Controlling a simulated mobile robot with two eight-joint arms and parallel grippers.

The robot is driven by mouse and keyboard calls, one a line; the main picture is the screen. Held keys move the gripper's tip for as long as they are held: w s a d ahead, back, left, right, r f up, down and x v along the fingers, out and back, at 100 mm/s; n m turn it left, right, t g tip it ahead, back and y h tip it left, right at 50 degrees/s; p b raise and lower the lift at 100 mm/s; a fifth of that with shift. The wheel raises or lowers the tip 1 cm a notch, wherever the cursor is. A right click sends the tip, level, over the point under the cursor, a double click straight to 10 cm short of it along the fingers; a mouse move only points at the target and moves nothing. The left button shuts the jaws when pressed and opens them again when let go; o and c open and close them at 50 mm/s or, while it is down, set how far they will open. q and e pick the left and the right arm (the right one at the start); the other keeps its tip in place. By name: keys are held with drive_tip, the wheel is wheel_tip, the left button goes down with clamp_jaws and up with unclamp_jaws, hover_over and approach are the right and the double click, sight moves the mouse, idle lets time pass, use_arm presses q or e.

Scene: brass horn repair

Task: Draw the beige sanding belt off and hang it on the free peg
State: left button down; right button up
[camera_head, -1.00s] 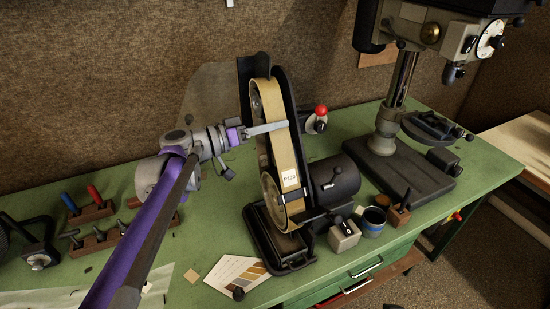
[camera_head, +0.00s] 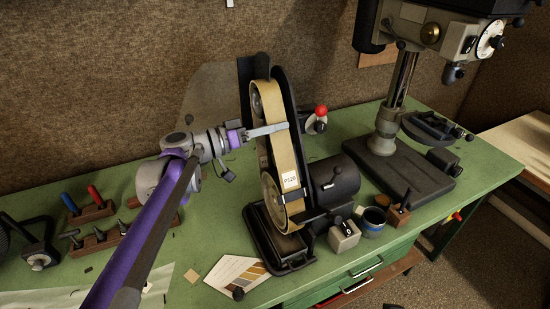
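My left gripper (camera_head: 268,130) reaches in from the left at the belt's upper half. One pale finger lies across the belt's outer face; the other finger is hidden, so I cannot tell whether they are shut on the belt. My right gripper is not in view. I cannot make out a free peg.
A red-knobbed lever (camera_head: 321,110) stands behind the grinder. A drill press (camera_head: 388,140) stands at the right. A small grey box (camera_head: 344,236) and a dark cup (camera_head: 373,222) sit right of the grinder. Tool racks (camera_head: 92,213) are at the left. The green bench (camera_head: 205,265) is partly clear in front.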

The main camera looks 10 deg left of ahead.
use_arm(q)
drive_tip(key=shift+f, duration=0.1)
drive_tip(key=shift+s+a, duration=0.1)
drive_tip(key=p+v, duration=0.1)
drive_tip(key=v, duration=0.9)
drive_tip(key=shift+s+a, duration=0.25)
drive_tip(key=shift+a, duration=0.05)
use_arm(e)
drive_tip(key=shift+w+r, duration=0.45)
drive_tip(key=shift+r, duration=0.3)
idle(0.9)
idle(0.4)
